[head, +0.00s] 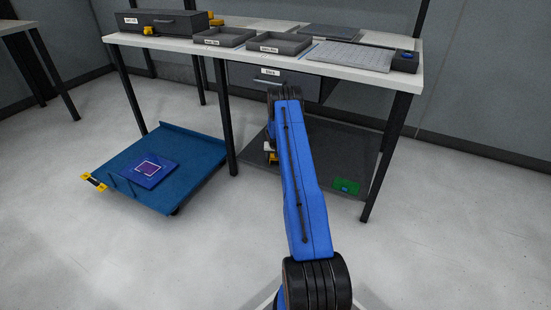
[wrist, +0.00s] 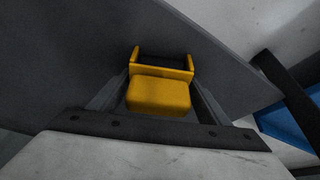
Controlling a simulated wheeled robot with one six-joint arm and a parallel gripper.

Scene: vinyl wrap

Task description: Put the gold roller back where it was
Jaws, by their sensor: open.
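The gold roller (wrist: 160,94) is in the wrist view, a yellow block with a yellow bracket around a dark part. It is over a dark grey surface, and I cannot tell whether it touches it. My gripper (wrist: 160,80) is open, with one finger on each side of the roller. I cannot tell whether the fingers touch it. In the head view a small yellow piece (head: 271,157) shows beside my arm, low under the table, and is likely the same roller. My arm hides most of my gripper there.
A dark lower shelf (head: 355,150) under the table holds a green piece (head: 346,186). A blue cart (head: 190,150) with a blue square item (head: 149,169) stands left. The white tabletop (head: 410,45) carries open trays (head: 278,44), a dark box, and small yellow items (head: 215,20). Table legs flank the shelf.

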